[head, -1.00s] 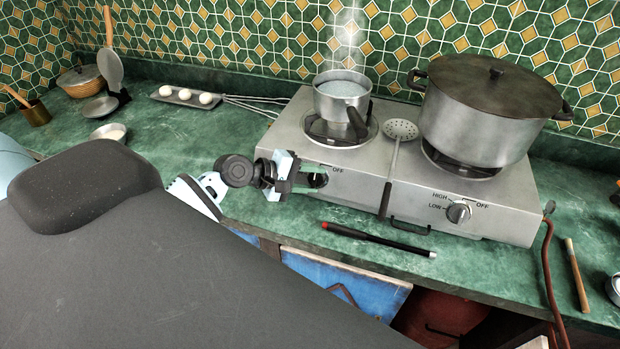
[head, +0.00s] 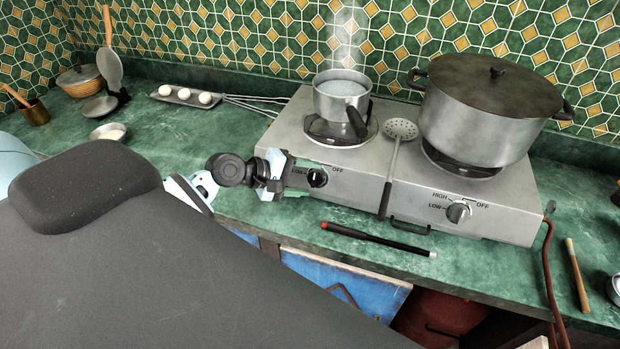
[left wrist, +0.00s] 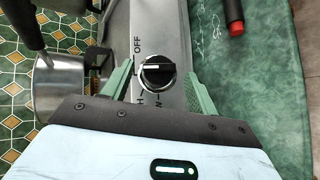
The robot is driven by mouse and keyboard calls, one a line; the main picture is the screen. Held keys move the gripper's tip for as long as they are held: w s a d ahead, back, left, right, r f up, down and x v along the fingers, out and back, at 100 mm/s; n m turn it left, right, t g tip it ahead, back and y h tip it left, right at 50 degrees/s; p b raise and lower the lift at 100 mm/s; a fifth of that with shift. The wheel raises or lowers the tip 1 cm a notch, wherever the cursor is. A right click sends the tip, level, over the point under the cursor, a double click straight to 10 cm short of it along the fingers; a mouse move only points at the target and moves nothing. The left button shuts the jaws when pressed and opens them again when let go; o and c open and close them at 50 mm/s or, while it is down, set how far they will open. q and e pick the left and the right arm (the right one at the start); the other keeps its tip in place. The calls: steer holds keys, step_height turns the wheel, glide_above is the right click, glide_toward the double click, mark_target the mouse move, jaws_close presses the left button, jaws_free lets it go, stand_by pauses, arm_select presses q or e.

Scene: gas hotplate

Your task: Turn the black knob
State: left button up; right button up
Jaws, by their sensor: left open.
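The black knob (head: 317,177) is on the front left of the hotplate, with an OFF label to its upper right. It also shows in the left wrist view (left wrist: 157,73), where its pale mark lies roughly level across its face. My left gripper (head: 297,177) is open and empty just left of the knob in the head view. In the left wrist view its two green fingers (left wrist: 160,82) stand on either side of the knob, with gaps between. Whether the tips reach past the knob's face is unclear. My right gripper is not in view.
A small pot (head: 343,100) stands on the left burner and a large lidded pot (head: 483,115) on the right. A skimmer (head: 392,165) lies between them. A dark stick with a red tip (head: 375,240) lies in front.

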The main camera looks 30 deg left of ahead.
arm_select(q)
steer(key=v, duration=0.6)
steer(key=shift+s, duration=0.2)
stand_by(0.4)
